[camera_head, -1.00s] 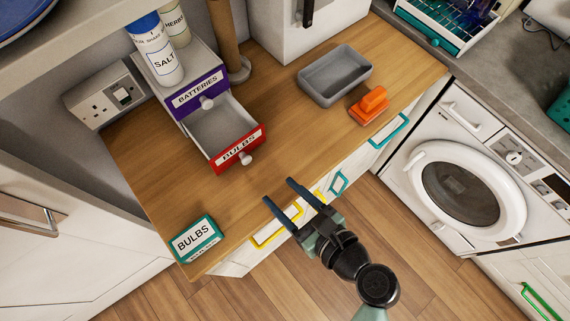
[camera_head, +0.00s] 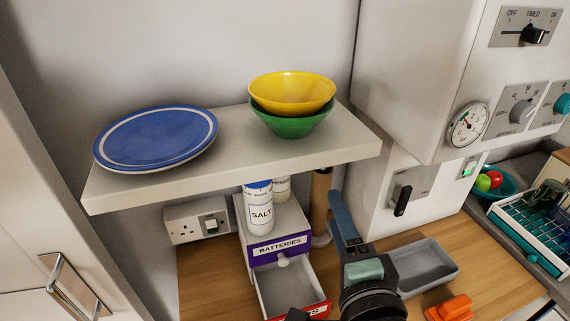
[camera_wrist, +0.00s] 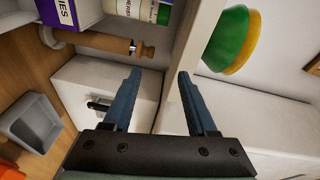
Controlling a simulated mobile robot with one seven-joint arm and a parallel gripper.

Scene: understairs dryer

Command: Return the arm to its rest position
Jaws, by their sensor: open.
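My gripper (camera_head: 342,212) is raised in front of the counter, right of the drawer unit and below the shelf's right end. Its blue fingers point up in the head view and look nearly in line there. In the wrist view my gripper (camera_wrist: 160,75) has its two fingers well apart, with nothing between them. My dark wrist (camera_head: 372,298) shows at the bottom of the head view. The rest of my arm is mostly out of view.
The shelf (camera_head: 235,172) holds a blue plate (camera_head: 155,137), a yellow bowl (camera_head: 291,92) and a green bowl (camera_head: 290,125). The drawer unit (camera_head: 281,246) has its lower drawer (camera_head: 288,288) open. A grey tray (camera_head: 428,266) and an orange object (camera_head: 450,308) lie at right.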

